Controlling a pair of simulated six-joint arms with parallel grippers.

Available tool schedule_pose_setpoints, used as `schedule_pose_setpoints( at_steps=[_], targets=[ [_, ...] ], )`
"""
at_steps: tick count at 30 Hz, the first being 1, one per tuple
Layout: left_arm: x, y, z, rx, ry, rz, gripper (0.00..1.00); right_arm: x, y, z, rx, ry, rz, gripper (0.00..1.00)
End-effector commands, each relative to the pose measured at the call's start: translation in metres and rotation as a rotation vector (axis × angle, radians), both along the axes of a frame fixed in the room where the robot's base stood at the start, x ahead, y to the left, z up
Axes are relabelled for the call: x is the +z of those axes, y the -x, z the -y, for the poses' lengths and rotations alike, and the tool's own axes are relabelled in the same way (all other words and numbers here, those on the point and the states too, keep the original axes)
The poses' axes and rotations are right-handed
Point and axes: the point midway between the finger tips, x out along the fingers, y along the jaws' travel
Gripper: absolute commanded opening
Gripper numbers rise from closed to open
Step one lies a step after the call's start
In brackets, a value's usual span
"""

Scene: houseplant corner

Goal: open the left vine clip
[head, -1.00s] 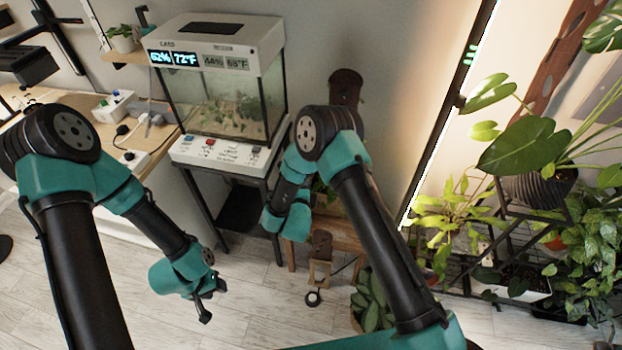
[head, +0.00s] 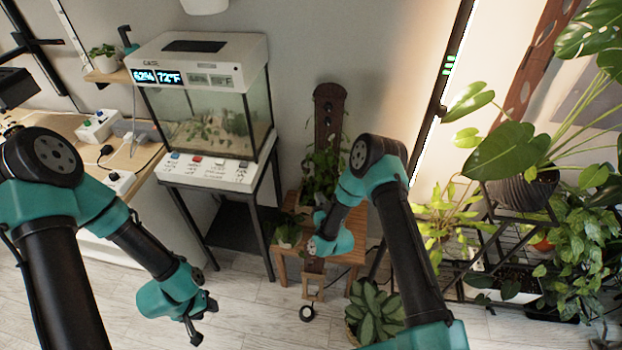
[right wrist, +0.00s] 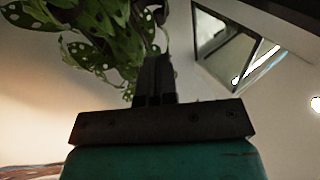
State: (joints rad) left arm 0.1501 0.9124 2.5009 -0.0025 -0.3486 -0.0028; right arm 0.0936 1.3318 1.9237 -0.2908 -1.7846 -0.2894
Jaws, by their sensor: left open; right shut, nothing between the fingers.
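A trailing plant (head: 322,172) stands on a wooden stool (head: 352,256) in front of a brown upright board (head: 328,112). I cannot make out any vine clip on it; the clips are too small or hidden. My left gripper (head: 203,318) is open and empty, low over the floor at the left, well away from the plant. My right wrist is just in front of the plant in the head view, with its fingers mostly hidden. In the right wrist view my right gripper (right wrist: 155,78) is shut and empty, with spotted, holed leaves (right wrist: 108,40) behind and left of its fingers.
A terrarium (head: 205,105) on a black stand is left of the stool. A desk (head: 125,160) is further left. A leafy pot plant (head: 374,315) stands on the floor at the stool's front right. A plant rack (head: 480,265) fills the right side.

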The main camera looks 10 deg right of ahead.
Motion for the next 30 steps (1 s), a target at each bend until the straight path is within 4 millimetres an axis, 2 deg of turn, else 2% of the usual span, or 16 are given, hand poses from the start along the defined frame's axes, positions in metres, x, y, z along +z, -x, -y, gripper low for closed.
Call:
schedule_pose_setpoints(
  at_steps=[5,17,23,30],
  targets=[
    [0.0,0.0,0.0,0.0,0.0,0.0,0.43,-0.002,0.003,0.005,0.011,0.084,0.033,0.0],
    [0.0,0.0,0.0,0.0,0.0,0.0,0.43,-0.002,0.001,0.004,0.011,0.087,0.035,0.0],
    [0.0,0.0,0.0,0.0,0.0,0.0,0.43,0.002,-0.016,0.001,0.01,0.087,0.036,0.0],
    [0.0,0.0,0.0,0.0,0.0,0.0,0.43,0.009,-0.053,-0.005,0.01,0.086,0.037,0.0]
  ],
)
